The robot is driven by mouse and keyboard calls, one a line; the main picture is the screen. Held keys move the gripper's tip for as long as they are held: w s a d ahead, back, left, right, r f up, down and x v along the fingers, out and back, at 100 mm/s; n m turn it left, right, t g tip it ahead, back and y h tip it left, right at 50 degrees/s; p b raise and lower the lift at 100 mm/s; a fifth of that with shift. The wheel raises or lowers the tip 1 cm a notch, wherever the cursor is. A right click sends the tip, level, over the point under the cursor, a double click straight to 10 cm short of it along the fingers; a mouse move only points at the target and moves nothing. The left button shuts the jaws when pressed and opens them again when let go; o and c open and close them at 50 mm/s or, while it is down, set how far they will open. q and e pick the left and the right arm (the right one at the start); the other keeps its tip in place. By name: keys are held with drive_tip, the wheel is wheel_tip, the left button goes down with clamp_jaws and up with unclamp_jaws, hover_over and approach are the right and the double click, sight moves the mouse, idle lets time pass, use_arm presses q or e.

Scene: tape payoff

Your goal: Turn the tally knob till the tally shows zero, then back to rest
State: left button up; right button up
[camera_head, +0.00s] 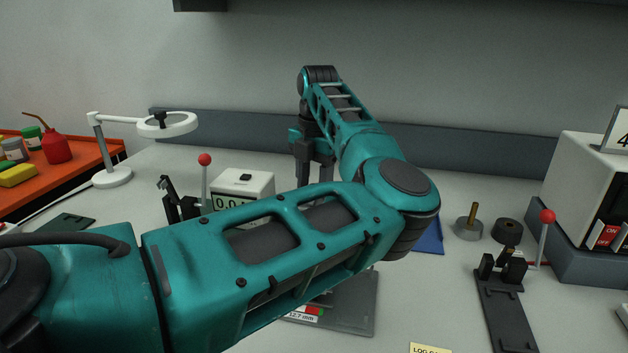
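The tally is a white box (258,183) with a small dark button on top, standing left of centre on the bench. Its display (230,202) shows digits starting "0.0"; the rest is hidden behind my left arm. I cannot make out the tally knob; the box's lower and right parts are covered by the arm. My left gripper (314,172) points down to the right of the box, apart from it in the picture. Its two dark fingers stand apart with nothing seen between them; the tips are partly hidden by my forearm. My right gripper is not in view.
A red-knobbed lever (205,160) stands just left of the box. A white magnifier lamp (110,177) and an orange tray (70,172) are at left. At right are a weight with a brass post (468,231), a black ring (507,231), another lever fixture (505,310) and a switch box (575,185).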

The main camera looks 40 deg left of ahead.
use_arm(q)
drive_tip(key=shift+c, duration=0.4)
clamp_jaws()
drive_tip(key=n, duration=0.5)
drive_tip(key=shift+n, duration=0.3)
drive_tip(key=n, duration=0.3)
drive_tip(key=shift+n, duration=0.4)
drive_tip(key=shift+n+g, duration=0.3)
drive_tip(key=shift+n, duration=0.5)
drive_tip(key=shift+a, duration=0.1)
